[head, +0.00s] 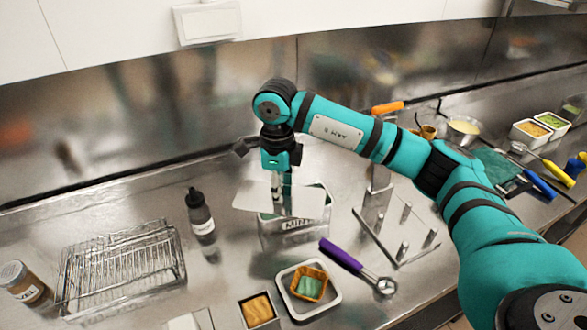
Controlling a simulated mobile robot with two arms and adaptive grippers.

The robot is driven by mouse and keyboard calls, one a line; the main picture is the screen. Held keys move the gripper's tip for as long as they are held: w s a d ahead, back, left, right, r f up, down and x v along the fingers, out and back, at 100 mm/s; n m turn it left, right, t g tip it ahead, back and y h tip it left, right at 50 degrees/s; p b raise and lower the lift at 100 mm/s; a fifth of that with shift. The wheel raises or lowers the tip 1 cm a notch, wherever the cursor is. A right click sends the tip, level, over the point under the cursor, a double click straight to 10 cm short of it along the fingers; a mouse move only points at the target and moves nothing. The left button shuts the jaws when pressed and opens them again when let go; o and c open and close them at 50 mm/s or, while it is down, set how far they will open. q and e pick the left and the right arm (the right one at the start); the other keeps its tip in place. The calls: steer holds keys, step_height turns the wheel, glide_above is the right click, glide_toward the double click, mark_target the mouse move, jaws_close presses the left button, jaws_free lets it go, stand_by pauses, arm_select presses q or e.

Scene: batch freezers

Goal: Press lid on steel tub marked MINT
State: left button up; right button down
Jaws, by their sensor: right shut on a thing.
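The steel tub marked MINT (298,238) stands near the middle of the steel counter, its label facing me. A flat pale lid (252,199) lies level across the tub's top, sticking out to the left, with some of the tub's rim showing at the back right. My right gripper (281,193) points down from above and is shut on the lid near its middle. Whether the lid touches the rim all round cannot be told. My left gripper is not in view.
A wire rack (120,268), a dark bottle (201,217) and a brown jar (24,284) stand left. A purple-handled scoop (357,266) and a white tray (308,289) lie in front. A metal stand (377,205) is close on the right. Tubs (530,132) stand far right.

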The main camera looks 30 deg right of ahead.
mark_target(293, 186)
steer(key=m, duration=0.3)
steer(key=w+d+m, duration=0.1)
steer(key=m, duration=0.2)
steer(key=w+m, duration=0.1)
steer(key=m, duration=0.2)
steer(key=shift+d+p, duration=0.35)
steer(key=shift+d, duration=0.05)
steer(key=m, duration=0.4)
steer(key=w+d+m, duration=0.1)
steer(key=shift+m, duration=0.4)
steer(key=d+f+m, duration=0.1)
steer(key=m, duration=0.4)
steer(key=w+d+f+m+b, duration=0.1)
steer(key=f+m, duration=0.1)
steer(key=m, duration=0.3)
steer(key=d+f+m+b, duration=0.1)
steer(key=f+m, duration=0.1)
steer(key=m, duration=0.3)
steer(key=shift+w+f, duration=0.25)
steer(key=shift+w, duration=0.15)
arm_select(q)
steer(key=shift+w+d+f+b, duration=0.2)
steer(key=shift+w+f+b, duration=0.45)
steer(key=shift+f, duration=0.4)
arm_select(e)
steer(key=shift+d+f, duration=0.1)
steer(key=shift+f, duration=0.8)
